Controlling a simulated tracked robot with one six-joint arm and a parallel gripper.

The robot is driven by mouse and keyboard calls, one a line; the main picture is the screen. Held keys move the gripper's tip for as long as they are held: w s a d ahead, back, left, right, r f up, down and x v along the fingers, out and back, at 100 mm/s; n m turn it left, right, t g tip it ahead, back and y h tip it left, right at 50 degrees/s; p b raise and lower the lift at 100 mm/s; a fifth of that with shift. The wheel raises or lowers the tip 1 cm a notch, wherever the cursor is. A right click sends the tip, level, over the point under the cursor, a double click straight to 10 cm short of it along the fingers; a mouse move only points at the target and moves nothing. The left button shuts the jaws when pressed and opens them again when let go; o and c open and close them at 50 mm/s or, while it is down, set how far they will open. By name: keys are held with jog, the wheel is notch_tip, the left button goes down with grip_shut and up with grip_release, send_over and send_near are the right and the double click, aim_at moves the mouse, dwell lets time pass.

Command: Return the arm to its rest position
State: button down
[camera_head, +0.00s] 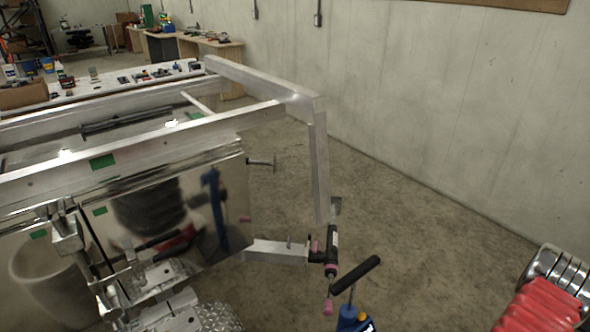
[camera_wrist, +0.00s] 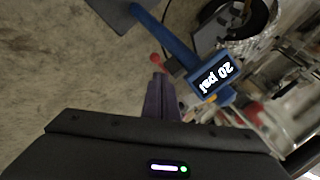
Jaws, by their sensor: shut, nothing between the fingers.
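My gripper (camera_wrist: 160,85) shows in the wrist view as dark purple-grey fingers beyond the black wrist housing. The fingers are together with nothing between them. They point over bare concrete floor, beside a blue device whose display (camera_wrist: 215,80) reads "20 psi". A blue bar (camera_wrist: 165,30) runs up and left from that device, and a small red knob (camera_wrist: 156,58) lies close to the fingertips in the picture. I cannot make out my gripper in the head view, so the arm's full pose is not clear.
The aluminium trailer frame (camera_head: 318,165) fills the left and middle of the head view. A black torch-like tool with pink ends (camera_head: 332,250) is at its lower corner, near a blue, black-handled object (camera_head: 352,316). Concrete floor (camera_head: 420,225) is clear towards the wall.

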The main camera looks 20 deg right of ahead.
jog(key=a+r+n+h, duration=0.1)
jog(key=a+r, duration=1.1)
jog(key=r, duration=0.5)
jog(key=s+a+r+n+g+h, duration=0.1)
jog(key=a+r+n+h, duration=0.1)
jog(key=a+r, duration=1.1)
jog(key=s+a+r+n+h, duration=0.1)
jog(key=a+r+h, duration=0.1)
jog(key=a+r, duration=1)
notch_tip(320, 180, up, 10)
jog(key=shift+s+a+f+n, duration=0.15)
jog(key=shift+a+f+n, duration=0.05)
jog(key=shift+a+n, duration=0.15)
